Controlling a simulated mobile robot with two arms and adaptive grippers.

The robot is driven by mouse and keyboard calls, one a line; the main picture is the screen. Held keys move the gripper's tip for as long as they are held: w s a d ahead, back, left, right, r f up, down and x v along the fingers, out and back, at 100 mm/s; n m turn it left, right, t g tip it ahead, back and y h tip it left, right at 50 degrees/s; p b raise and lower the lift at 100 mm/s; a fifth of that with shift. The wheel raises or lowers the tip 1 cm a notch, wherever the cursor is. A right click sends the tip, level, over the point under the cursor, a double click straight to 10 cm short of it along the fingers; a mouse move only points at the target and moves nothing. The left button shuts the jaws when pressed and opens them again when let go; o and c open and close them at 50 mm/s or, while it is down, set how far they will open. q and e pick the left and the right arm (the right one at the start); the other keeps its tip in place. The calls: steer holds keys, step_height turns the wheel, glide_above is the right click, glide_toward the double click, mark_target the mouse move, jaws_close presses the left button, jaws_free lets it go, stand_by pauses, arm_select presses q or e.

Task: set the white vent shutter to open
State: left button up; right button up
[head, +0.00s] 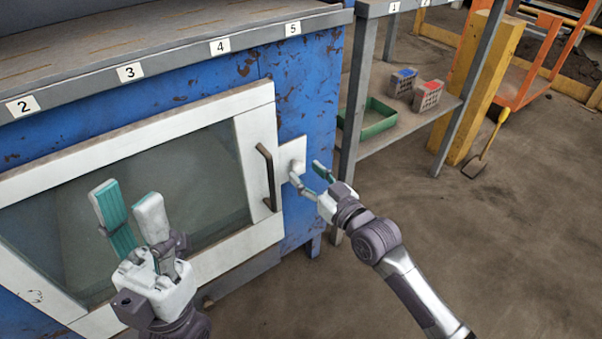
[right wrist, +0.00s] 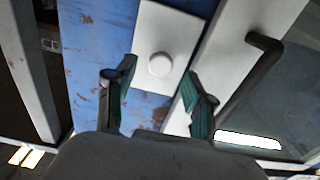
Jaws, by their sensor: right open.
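A white plate with a round white knob (head: 292,157) is on the blue cabinet front, right of the dark door handle. It looks like the vent shutter; its setting cannot be read. In the right wrist view the plate (right wrist: 150,35) and knob (right wrist: 160,64) are centred ahead of the fingers. My right gripper (head: 306,172) is open and empty, close in front of the plate, its fingers either side of the knob's line. I cannot see contact with the knob. My left gripper (head: 130,200) is open and empty in front of the glass door.
The white-framed door (head: 257,125) has a dark bar handle (head: 266,178) close left of the plate.

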mark_target(300, 167)
steer(key=shift+b+x, duration=0.3)
steer(key=shift+x, duration=1.2)
steer(key=shift+c, duration=0.3)
jaws_close()
steer(key=shift+d, duration=0.1)
